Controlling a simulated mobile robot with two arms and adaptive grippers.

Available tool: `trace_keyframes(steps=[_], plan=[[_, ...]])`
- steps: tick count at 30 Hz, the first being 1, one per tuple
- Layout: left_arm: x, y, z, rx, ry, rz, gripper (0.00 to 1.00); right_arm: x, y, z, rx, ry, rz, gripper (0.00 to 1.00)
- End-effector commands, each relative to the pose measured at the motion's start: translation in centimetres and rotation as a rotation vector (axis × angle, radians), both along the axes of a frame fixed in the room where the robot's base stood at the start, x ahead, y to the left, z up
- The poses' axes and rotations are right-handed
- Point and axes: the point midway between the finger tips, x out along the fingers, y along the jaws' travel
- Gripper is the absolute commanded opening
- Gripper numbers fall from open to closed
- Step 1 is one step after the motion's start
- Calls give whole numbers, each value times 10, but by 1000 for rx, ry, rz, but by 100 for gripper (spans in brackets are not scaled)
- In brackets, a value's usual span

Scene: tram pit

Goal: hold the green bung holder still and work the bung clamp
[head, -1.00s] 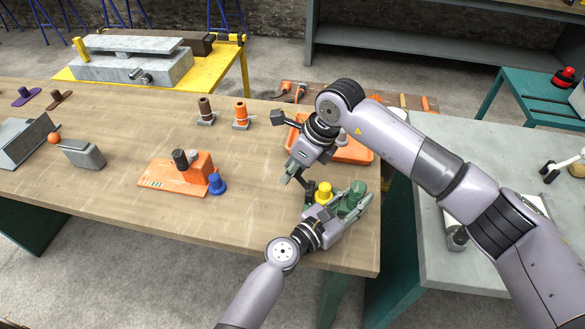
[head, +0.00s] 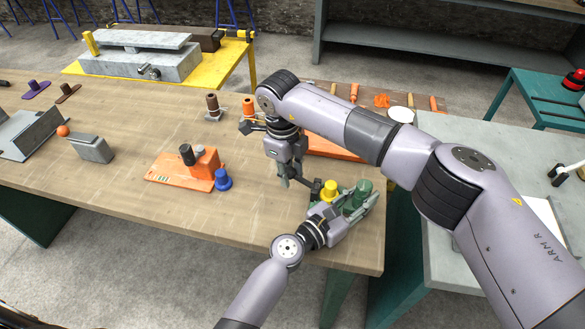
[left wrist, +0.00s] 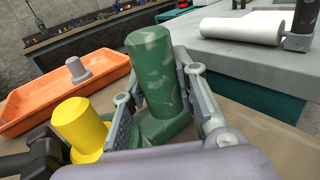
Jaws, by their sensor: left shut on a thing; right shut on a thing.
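The green bung holder (head: 362,190) stands near the bench's right front corner. My left gripper (head: 354,203) is shut on it, with one finger on each side. In the left wrist view the green holder (left wrist: 154,75) stands upright between the fingers (left wrist: 160,105). A yellow bung (head: 330,188) is beside it, and also shows in the left wrist view (left wrist: 80,125). A dark part (head: 315,187), apparently the bung clamp, is just left of the yellow bung. My right gripper (head: 285,181) points down beside that dark part and is shut; its grip is hard to see.
An orange block on a base (head: 180,175) and a blue bung (head: 223,180) lie to the left. An orange tray (head: 335,147) is behind my right arm. Brown and orange bungs stand at the back. A grey table (head: 490,240) is across a gap to the right.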

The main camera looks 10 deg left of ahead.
Motion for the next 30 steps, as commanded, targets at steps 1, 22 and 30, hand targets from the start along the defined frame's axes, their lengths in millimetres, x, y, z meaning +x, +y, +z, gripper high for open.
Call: trace_keyframes(steps=[1, 22, 30], plan=[[-1, -1, 1, -1, -2, -3, 0, 0, 2, -4, -25, 0, 0, 0], [0, -1, 1, -2, -2, -2, 0, 0, 4, -9, -113, 3, -2, 0], [0, -1, 1, -1, -2, -1, 0, 0, 4, -8, -113, 3, -2, 41]])
